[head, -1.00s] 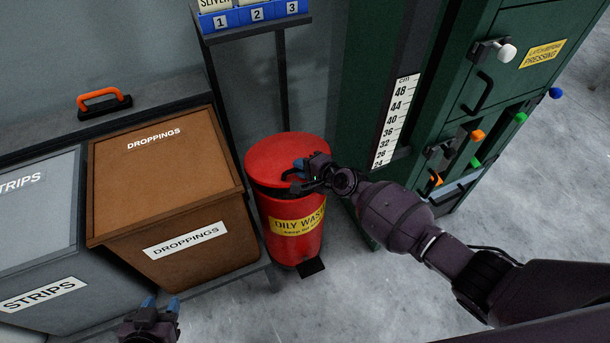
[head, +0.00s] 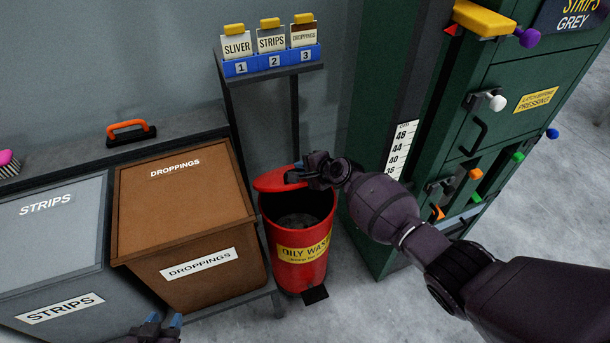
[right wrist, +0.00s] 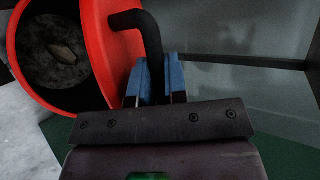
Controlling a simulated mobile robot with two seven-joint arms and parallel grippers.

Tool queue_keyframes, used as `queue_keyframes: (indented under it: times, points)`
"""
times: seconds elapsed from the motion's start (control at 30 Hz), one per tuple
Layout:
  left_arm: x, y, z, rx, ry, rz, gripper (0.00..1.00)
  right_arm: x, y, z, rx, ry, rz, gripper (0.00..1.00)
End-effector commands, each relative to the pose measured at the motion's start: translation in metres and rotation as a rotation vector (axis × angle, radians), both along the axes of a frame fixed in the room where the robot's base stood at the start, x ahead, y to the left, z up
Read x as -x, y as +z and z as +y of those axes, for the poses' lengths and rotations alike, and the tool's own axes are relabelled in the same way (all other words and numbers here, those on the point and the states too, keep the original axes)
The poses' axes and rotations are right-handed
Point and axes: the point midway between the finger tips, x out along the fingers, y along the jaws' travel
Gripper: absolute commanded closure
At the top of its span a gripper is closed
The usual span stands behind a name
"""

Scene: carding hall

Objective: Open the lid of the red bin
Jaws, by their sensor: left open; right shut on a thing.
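The red bin (head: 305,266), with a yellow "OILY WASTE" label, stands on the floor between the brown bin and the green machine. Its red lid (head: 274,181) is tilted up at the back, and the dark inside shows. My right gripper (head: 297,173) is shut on the lid's black handle (right wrist: 150,40). In the right wrist view, the blue fingertips (right wrist: 160,80) are on both sides of the handle, and dark contents (right wrist: 62,55) lie inside the bin. My left gripper (head: 163,324) is open and empty at the bottom edge, in front of the brown bin.
A brown "DROPPINGS" bin (head: 187,215) and a grey "STRIPS" bin (head: 50,235) stand left. A stand with a blue card rack (head: 272,62) is behind the red bin. The green machine (head: 380,235) with knobs is close on the right. The floor in front is clear.

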Motion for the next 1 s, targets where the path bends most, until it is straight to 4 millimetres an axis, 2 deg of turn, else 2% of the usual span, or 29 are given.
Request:
queue_keyframes:
  times: [0.47, 0.5, 0.57, 0.87, 1.0]
  points:
    - [-0.0022, 0.0017, -0.0003, 0.000, -0.002, -0.005, 0.57, -0.0032, 0.0033, 0.0004, 0.000, -0.001, -0.002, 1.00]
    - [-0.0021, 0.0018, -0.0003, 0.000, -0.002, -0.005, 0.57, -0.0032, 0.0032, 0.0004, 0.000, -0.001, -0.002, 0.82]
    - [-0.0018, 0.0016, -0.0003, 0.000, -0.002, -0.004, 0.57, -0.0031, 0.0033, 0.0003, 0.000, -0.001, -0.002, 0.75]
    - [0.0028, 0.0004, 0.0004, 0.000, 0.002, 0.004, 0.57, -0.0021, 0.0040, -0.0002, 0.000, -0.001, -0.002, 0.75]
    - [0.0021, 0.0074, 0.0006, 0.000, 0.002, 0.000, 0.57, 0.0032, 0.0110, -0.0066, -0.001, -0.003, -0.003, 0.75]
